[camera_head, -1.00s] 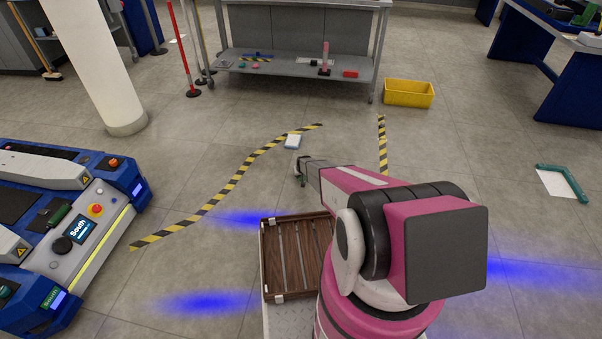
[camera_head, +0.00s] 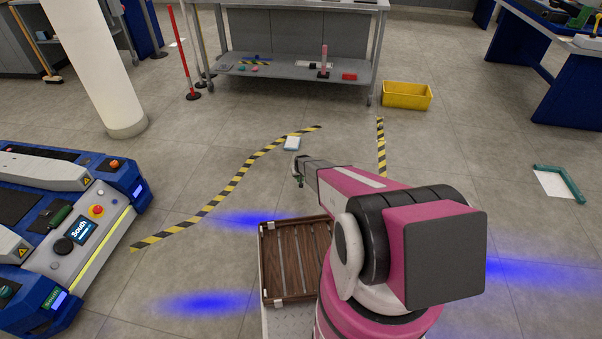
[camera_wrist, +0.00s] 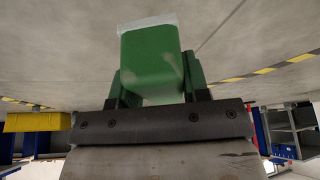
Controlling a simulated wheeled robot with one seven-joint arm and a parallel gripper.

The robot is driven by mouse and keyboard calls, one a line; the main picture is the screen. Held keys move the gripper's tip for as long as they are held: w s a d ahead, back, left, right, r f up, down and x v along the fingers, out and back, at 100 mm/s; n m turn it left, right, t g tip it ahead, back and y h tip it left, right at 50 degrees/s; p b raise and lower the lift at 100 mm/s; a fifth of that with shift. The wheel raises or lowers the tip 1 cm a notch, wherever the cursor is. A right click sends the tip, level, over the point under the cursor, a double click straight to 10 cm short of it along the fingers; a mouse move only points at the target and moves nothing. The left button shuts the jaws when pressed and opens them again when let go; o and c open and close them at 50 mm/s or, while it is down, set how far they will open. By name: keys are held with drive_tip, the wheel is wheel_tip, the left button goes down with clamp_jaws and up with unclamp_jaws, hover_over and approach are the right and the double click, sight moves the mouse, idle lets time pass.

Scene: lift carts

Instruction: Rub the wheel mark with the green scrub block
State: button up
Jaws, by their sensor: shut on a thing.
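My gripper (camera_wrist: 158,88) is shut on the green scrub block (camera_wrist: 152,50), which sits between its two green fingers in the wrist view. The block has a pale layer along its far edge. In the head view my gripper (camera_head: 299,180) points down over the grey floor, just in front of a small white and light-blue item (camera_head: 292,143). The block is too small there to tell from the green fingers. I cannot make out a clear wheel mark in either view. Whether the block touches the floor cannot be told.
Yellow-black tape (camera_head: 232,187) curves across the floor on the left, with another strip (camera_head: 381,146) on the right. A blue lift cart (camera_head: 75,235) stands at left. A yellow bin (camera_head: 406,95) and a metal table (camera_head: 300,68) stand behind. A slatted wooden tray (camera_head: 297,258) is near me.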

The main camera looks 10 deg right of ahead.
drive_tip(key=shift+r, duration=1.4)
